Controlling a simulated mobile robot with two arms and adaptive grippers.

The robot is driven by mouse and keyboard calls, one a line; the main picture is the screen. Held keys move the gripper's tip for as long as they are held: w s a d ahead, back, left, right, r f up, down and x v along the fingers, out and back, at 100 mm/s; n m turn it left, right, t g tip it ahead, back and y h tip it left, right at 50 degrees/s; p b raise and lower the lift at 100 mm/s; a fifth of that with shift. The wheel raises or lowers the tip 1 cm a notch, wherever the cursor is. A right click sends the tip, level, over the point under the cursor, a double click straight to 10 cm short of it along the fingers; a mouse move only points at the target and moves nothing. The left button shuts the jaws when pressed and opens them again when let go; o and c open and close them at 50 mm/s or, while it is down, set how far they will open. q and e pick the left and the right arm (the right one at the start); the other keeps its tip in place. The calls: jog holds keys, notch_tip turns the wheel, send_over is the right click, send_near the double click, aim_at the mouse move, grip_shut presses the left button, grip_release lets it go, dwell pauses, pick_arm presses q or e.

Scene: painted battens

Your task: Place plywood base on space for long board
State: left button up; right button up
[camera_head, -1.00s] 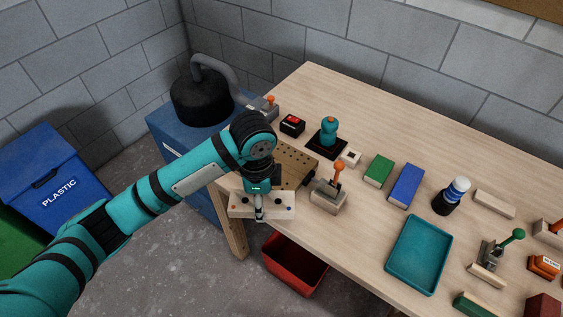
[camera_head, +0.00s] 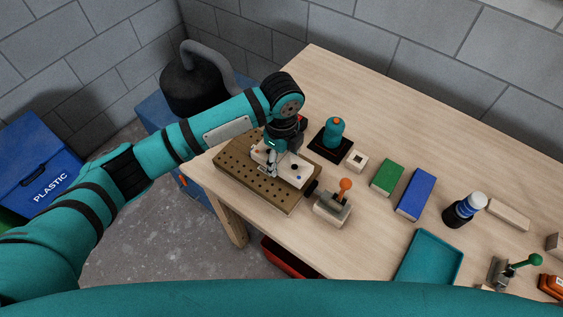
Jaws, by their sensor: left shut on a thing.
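My left gripper (camera_head: 272,168) is shut on a pale plywood base (camera_head: 293,172) with small coloured dots and dark holes. The base is over the brown perforated board (camera_head: 241,169) at the left end of the table. I cannot tell whether the base touches that board or is held slightly above it. The gripper and wrist hide part of the base and of the board. My right gripper is out of view.
A toggle clamp with an orange handle (camera_head: 345,186) stands just right of the perforated board. A teal knob on a black base (camera_head: 333,135), a small pale block (camera_head: 357,160), green (camera_head: 387,177) and blue (camera_head: 415,193) blocks and a teal tray (camera_head: 430,259) lie farther right.

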aim_at(282, 165)
pick_arm(q)
jog(key=shift+f, duration=0.4)
jog(key=f, duration=0.2)
jog(key=shift+w+f+p, duration=0.25)
jog(key=shift+f+p, duration=0.1)
jog(key=shift+p, duration=0.05)
jog(key=shift+f, duration=0.55)
jog(key=o, duration=0.8)
jog(key=shift+f, duration=0.1)
jog(key=o, duration=0.4)
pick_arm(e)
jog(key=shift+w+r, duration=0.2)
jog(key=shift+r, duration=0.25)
